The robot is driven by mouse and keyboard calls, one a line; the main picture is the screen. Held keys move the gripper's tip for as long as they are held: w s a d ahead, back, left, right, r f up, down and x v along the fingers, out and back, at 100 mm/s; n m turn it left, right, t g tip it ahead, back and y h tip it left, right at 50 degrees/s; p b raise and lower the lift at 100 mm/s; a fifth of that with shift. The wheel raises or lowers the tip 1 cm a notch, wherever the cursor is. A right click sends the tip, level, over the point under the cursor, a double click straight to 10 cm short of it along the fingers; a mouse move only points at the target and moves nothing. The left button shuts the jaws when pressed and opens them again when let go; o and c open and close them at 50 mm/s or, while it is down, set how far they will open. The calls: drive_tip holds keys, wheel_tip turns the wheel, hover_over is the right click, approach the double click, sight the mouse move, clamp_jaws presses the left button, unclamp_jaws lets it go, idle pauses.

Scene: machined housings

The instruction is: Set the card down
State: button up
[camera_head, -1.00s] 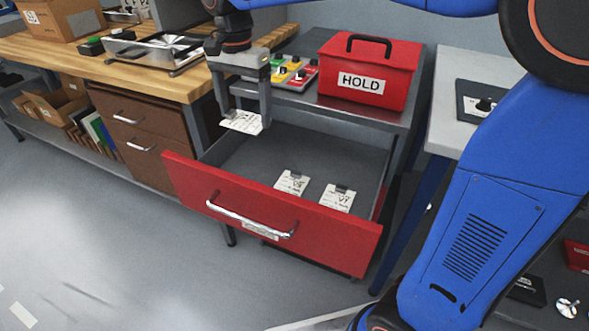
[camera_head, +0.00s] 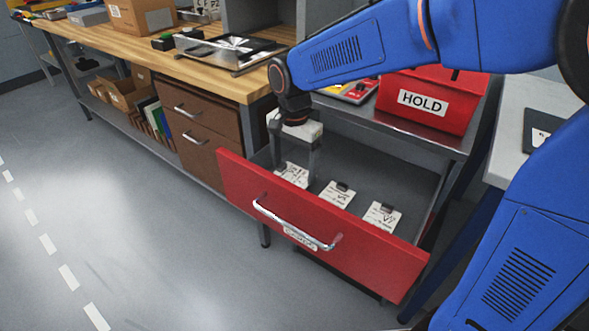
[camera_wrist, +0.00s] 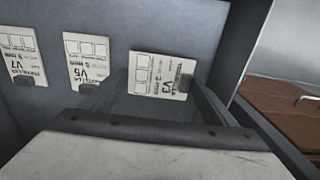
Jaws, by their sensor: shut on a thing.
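My gripper (camera_head: 295,168) reaches down inside the open red drawer (camera_head: 318,229), near its left end. It is shut on a white card (camera_head: 292,176). In the wrist view the card (camera_wrist: 155,75) reads V3, has a dark clip at its right edge, and sits between my fingers (camera_wrist: 160,88). The card is at or just above the drawer floor; contact is not clear. Two similar cards with dark clips lie in the drawer in a row to its right: V5 (camera_head: 337,194) and V7 (camera_head: 382,217).
A red HOLD box (camera_head: 428,101) stands on the metal top above the drawer, partly behind my arm. A wooden bench (camera_head: 130,58) with brown drawers is to the left. The drawer floor behind the cards is clear.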

sight(294, 176)
drive_tip(key=shift+f, duration=0.55)
drive_tip(key=shift+f, duration=0.1)
drive_tip(key=o, duration=1)
wheel_tip(294, 176, up, 12)
drive_tip(key=shift+r, duration=0.15)
